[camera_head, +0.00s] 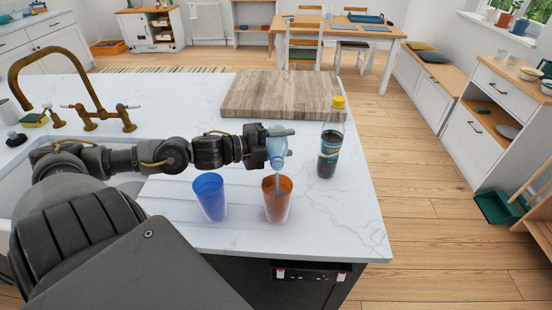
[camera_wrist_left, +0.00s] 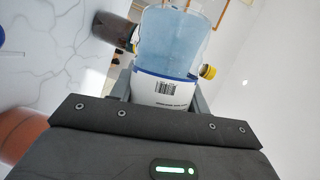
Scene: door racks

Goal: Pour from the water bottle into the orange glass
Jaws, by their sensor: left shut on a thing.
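The light blue water bottle (camera_head: 276,147) is tipped neck down above the orange glass (camera_head: 275,205), with a thin bluish stream between its mouth and the glass. The glass stands upright on the white counter; its fill level is hard to tell. My left gripper (camera_head: 276,133) is shut around the bottle. In the left wrist view the bottle (camera_wrist_left: 172,42) shows between the fingers with a barcode label, and part of the orange glass (camera_wrist_left: 22,130) shows at the left edge. My right gripper is not in view.
A blue glass (camera_head: 210,198) stands left of the orange one. A dark soda bottle (camera_head: 328,152) with a yellow cap stands to the right. A wooden board (camera_head: 270,97) lies behind. The counter's front and right edges are close; marble is bare at front right.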

